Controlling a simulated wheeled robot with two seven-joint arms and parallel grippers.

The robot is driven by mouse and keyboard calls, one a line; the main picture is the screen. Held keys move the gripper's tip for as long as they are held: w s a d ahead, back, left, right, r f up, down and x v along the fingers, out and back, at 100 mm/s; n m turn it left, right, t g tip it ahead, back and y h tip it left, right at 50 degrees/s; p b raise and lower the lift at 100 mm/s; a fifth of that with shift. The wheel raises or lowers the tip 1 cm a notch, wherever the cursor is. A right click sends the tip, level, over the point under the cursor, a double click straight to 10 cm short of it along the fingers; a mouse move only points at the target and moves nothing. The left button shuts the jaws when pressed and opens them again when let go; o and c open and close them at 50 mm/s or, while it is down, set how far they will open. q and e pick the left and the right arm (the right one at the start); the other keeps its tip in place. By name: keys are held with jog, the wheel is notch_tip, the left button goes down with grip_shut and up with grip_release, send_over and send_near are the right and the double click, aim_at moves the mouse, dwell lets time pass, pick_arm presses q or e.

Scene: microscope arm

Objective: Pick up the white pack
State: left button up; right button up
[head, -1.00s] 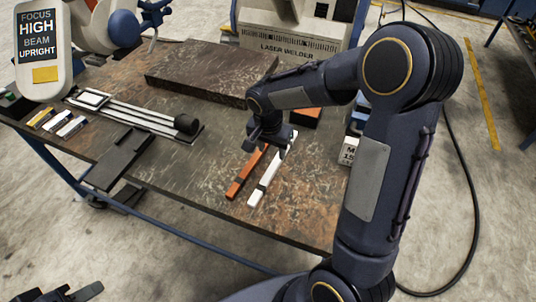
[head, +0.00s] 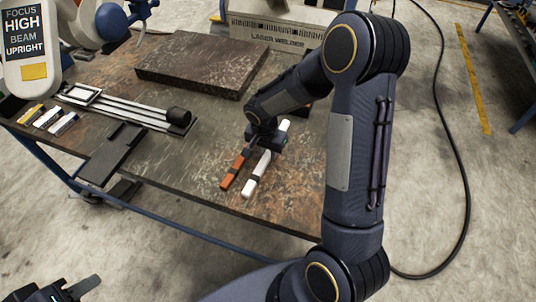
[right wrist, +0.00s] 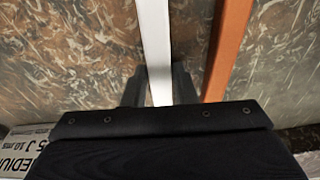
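The white pack (head: 252,185) is a long narrow bar lying on the table, beside and roughly parallel to an orange bar (head: 229,180). My right gripper (head: 264,150) is low over the middle of the white pack and hides part of it. In the right wrist view, the white pack (right wrist: 155,40) runs between my right gripper's (right wrist: 159,86) two dark fingers, one on each side. The fingers look apart; whether they touch the pack is unclear. The orange bar (right wrist: 226,45) lies to the right there. My left gripper (head: 68,289) is at the bottom left, partly cut off.
A thick dark slab (head: 200,62) lies at the back of the table. A railed fixture (head: 125,108) and several small packs (head: 47,118) are on the left. The laser welder (head: 275,38) stands behind. The table front right of the dark tray (head: 112,152) is clear.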

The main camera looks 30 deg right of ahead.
grip_shut()
jog(key=shift+r, duration=0.1)
